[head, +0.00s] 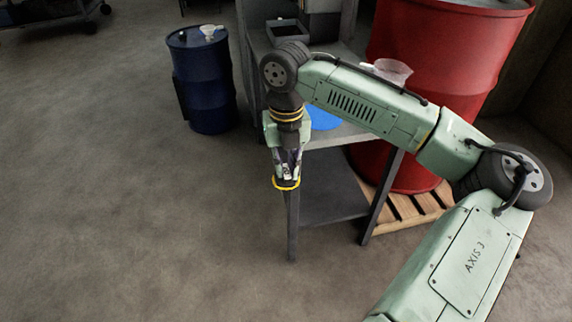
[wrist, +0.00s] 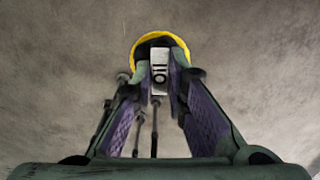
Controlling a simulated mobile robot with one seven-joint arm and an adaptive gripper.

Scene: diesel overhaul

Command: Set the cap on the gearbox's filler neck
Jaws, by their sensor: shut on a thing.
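My gripper (head: 287,172) hangs pointing down in front of the grey bench in the head view. It is shut on the cap, whose yellow rim (head: 286,187) shows below the fingers. In the wrist view the fingers of my gripper (wrist: 160,78) close on a light grey block at the middle of the cap (wrist: 161,37), and its yellow edge arcs beyond the fingertips. The cap is in the air, with concrete floor behind it. I cannot make out the gearbox or its filler neck in either view.
The grey bench (head: 330,138) has a blue round thing (head: 322,118) on top, partly behind my arm. A blue drum (head: 205,85) stands left of it. A red drum (head: 440,60) stands on a wooden pallet (head: 418,208) to the right.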

